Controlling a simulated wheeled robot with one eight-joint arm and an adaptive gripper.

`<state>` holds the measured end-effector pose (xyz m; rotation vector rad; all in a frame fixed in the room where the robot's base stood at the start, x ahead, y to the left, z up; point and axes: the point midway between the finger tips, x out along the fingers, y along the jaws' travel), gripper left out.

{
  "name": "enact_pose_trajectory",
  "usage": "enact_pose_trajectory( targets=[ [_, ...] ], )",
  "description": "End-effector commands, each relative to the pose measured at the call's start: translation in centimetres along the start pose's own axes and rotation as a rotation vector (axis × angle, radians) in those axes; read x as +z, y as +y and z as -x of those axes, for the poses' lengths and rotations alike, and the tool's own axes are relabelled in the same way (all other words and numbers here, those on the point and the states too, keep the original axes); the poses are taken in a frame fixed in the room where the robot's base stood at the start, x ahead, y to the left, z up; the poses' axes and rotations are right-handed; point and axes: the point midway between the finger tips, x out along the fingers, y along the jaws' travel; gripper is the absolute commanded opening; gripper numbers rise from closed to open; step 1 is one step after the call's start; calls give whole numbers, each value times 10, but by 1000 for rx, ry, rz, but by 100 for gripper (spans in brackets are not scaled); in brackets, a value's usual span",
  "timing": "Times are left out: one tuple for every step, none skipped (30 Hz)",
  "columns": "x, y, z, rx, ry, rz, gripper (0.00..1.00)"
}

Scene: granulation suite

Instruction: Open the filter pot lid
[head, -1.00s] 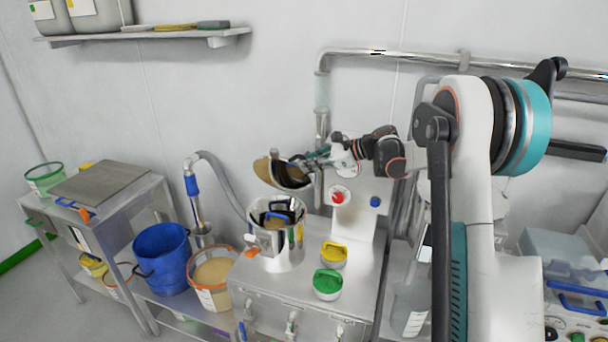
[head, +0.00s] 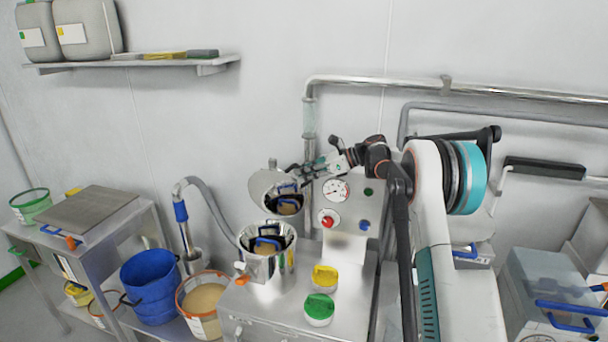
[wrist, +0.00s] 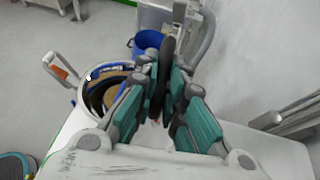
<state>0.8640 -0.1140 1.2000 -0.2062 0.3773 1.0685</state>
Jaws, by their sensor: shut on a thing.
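The filter pot (head: 268,264) is a shiny steel vessel on the machine top, with its mouth uncovered. A blue handle and tan material show inside it. Its round steel lid (head: 263,187) stands raised and steeply tilted above the pot's back edge, its mirror-like inner face reflecting the blue handle. My gripper (head: 304,174) is at the lid's right edge, shut on it.
The control panel (head: 345,205) with a red knob stands right of the lid. Yellow-topped (head: 325,277) and green-topped (head: 319,308) containers sit right of the pot. A blue bucket (head: 150,285) and tan-filled bucket (head: 203,300) stand left. A steel pipe (head: 390,84) runs along the wall.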

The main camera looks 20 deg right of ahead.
Motion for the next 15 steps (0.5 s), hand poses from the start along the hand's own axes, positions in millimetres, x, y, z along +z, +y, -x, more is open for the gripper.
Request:
enact_pose_trajectory(
  targets=[
    [-1,0,0,-1,1,0,0],
    [-1,0,0,-1,2,0,0],
    [-1,0,0,-1,2,0,0],
    [-1,0,0,-1,2,0,0],
    [-1,0,0,-1,2,0,0],
    [-1,0,0,-1,2,0,17],
    [-1,0,0,-1,2,0,24],
    [-1,0,0,-1,2,0,31],
    [-1,0,0,-1,1,0,31],
    [-1,0,0,-1,1,0,31],
    [-1,0,0,-1,1,1,31],
    [-1,0,0,-1,1,1,31],
    [-1,0,0,-1,1,1,31],
    [-1,0,0,-1,1,1,31],
    [-1,0,0,-1,1,1,31]
  ],
)
